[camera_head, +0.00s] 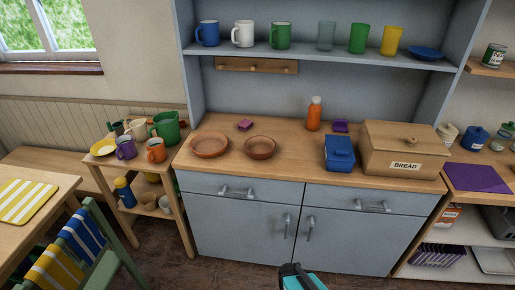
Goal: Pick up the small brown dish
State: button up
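Two round brown dishes sit side by side on the left half of the dresser's wooden top (300,166). The smaller, darker brown dish (260,148) is on the right, and a wider, lighter brown dish (209,145) is on the left, with a small gap between them. Part of my gripper (298,275) shows at the bottom edge, dark and teal, in front of the dresser and well apart from the dishes. Its fingers cannot be made out clearly.
A pink block (245,125) lies behind the dishes. An orange bottle (314,114), a blue container (339,153) and a wooden bread box (403,150) stand to the right. A shelf with mugs and glasses (281,36) hangs above. A small table with mugs (155,150) stands left.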

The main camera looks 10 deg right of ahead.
aim_at(259, 147)
jog(key=u, duration=0.25)
jog(key=i, duration=0.95)
jog(key=z, duration=0.25)
